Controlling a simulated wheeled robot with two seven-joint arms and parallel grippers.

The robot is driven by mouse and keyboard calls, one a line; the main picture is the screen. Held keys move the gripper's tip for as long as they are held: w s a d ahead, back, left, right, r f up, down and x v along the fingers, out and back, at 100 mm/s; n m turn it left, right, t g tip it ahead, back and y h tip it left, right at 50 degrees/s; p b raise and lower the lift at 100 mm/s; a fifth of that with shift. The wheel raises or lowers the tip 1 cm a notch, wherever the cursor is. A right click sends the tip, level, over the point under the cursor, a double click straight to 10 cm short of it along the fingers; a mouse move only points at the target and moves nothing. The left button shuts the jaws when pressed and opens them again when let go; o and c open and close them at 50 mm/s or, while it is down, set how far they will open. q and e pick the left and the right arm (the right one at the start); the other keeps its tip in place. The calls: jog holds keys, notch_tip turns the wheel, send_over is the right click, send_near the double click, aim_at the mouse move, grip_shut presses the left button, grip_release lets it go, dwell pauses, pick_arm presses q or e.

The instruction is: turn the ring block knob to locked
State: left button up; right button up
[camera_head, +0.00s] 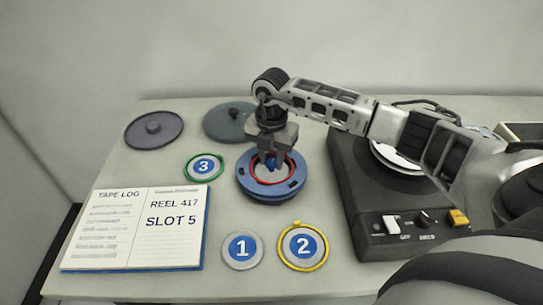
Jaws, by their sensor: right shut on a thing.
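The ring block (271,194) is a round blue piece with a red ring around its middle, lying flat on the table. A small blue knob stands at its centre, mostly hidden by my gripper. My right gripper (270,163) comes down from above, shut on the knob. Which way the knob is turned cannot be told, and no locked mark can be read. My left gripper is not in view.
A tape log book (136,229) lies open at the left. Discs numbered 1 (242,250), 2 (303,246) and 3 (204,167) lie around the block. Two dark round lids (154,130) lie at the back. A dark machine (372,213) stands close on the right.

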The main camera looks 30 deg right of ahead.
aim_at(272, 162)
jog(key=shift+w+d+r, duration=0.1)
jog(key=shift+r, duration=0.05)
jog(key=o, duration=1)
jog(key=shift+c, duration=0.2)
pick_arm(q)
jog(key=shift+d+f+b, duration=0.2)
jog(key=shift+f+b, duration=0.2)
jog(key=shift+b, duration=0.5)
pick_arm(e)
notch_tip(272, 162, up, 16)
